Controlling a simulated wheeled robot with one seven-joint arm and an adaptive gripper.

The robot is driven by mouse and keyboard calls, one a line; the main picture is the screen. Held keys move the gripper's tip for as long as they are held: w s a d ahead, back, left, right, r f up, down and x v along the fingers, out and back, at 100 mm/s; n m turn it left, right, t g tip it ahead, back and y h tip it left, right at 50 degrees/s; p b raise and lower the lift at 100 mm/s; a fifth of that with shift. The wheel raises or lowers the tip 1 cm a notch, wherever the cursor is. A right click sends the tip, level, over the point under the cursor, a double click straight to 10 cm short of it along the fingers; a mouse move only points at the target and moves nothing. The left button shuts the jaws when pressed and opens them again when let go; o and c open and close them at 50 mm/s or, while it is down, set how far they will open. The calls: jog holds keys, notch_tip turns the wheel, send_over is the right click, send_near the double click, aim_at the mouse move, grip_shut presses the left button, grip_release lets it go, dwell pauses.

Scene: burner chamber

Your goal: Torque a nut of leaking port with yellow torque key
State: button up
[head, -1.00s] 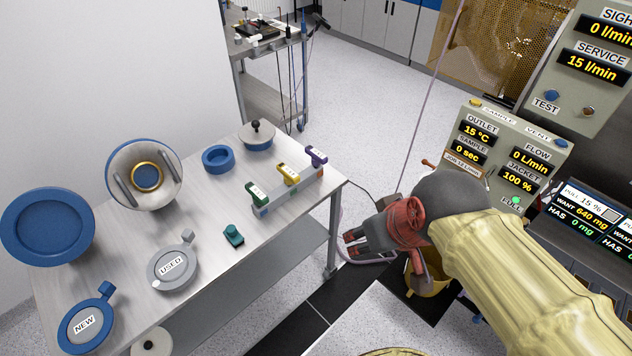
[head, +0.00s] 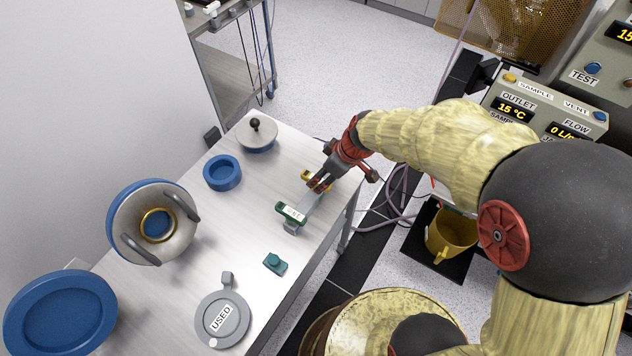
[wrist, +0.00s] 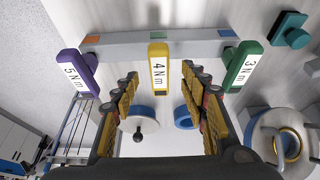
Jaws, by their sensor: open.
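The yellow torque key (wrist: 158,70), marked 4 Nm, sits in the middle slot of a grey rack (wrist: 190,45). In the wrist view my open gripper (wrist: 160,80) has its fingers on either side of this key, apart from it. In the head view my gripper (head: 320,183) is over the rack, and the yellow key (head: 309,176) shows partly behind the fingers. The green key (wrist: 243,66), marked 3 Nm, is on one side and the purple key (wrist: 76,74), marked 5 Nm, is on the other. No port nut can be made out.
The table also holds a small green block (head: 275,263), a blue ring (head: 222,172), a lidded pot (head: 257,134), a round USED part (head: 222,318) and a large blue disc (head: 60,315). A yellow bucket (head: 450,238) stands on the floor beside the control panels.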

jog(key=b+x, duration=0.1)
jog(key=x, duration=0.4)
jog(key=shift+w+a+r, duration=0.1)
jog(key=shift+w+a, duration=0.1)
jog(key=shift+c, duration=0.3)
grip_shut()
